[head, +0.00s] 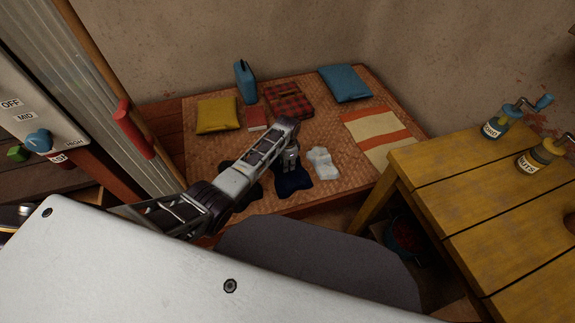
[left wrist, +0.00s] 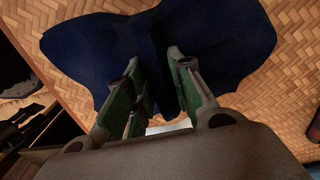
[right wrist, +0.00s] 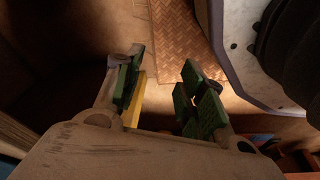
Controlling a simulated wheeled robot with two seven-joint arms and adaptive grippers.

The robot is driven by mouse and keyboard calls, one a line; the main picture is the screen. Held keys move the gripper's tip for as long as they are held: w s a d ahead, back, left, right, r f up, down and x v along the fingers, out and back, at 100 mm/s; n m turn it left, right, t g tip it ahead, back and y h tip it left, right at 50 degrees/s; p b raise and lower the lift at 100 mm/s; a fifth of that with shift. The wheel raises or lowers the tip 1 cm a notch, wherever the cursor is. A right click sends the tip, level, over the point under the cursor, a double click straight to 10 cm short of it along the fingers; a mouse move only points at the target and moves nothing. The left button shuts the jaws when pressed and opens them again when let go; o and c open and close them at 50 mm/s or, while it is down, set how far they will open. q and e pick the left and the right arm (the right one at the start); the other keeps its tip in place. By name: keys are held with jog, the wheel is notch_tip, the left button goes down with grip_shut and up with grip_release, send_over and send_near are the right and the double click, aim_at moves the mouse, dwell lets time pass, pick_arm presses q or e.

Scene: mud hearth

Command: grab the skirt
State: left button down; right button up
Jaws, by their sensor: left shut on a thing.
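The skirt, a dark navy cloth (head: 293,182), lies at the front of the woven mat, partly hidden behind my left arm. In the left wrist view the navy cloth (left wrist: 228,45) spreads to both sides, with a fold rising between the fingers. My left gripper (head: 289,163) is above the mat at the cloth, shut on its fold; the green-padded fingers show in the left wrist view (left wrist: 158,72). The cloth looks still down by the mat. My right gripper (right wrist: 162,72) is open and empty, away from the cloth.
The mat-covered platform (head: 330,125) also holds a white cloth (head: 322,163), a striped cloth (head: 378,130), a plaid cloth (head: 287,100), yellow (head: 217,115) and blue (head: 345,83) cushions, a red book (head: 257,118) and a blue container (head: 245,82). A yellow wooden table (head: 470,190) stands right.

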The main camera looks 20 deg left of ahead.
pick_arm(q)
notch_tip(320, 180, up, 8)
jog(key=shift+r+p, duration=0.1)
jog(key=shift+p, duration=1.1)
jog(key=shift+r, duration=0.75)
pick_arm(e)
jog(key=s+d+f, duration=0.3)
jog(key=s+f, duration=0.1)
jog(key=f, duration=0.1)
jog(key=shift+s+d+f, duration=0.15)
jog(key=shift+s+d, duration=0.2)
jog(key=shift+d, duration=0.05)
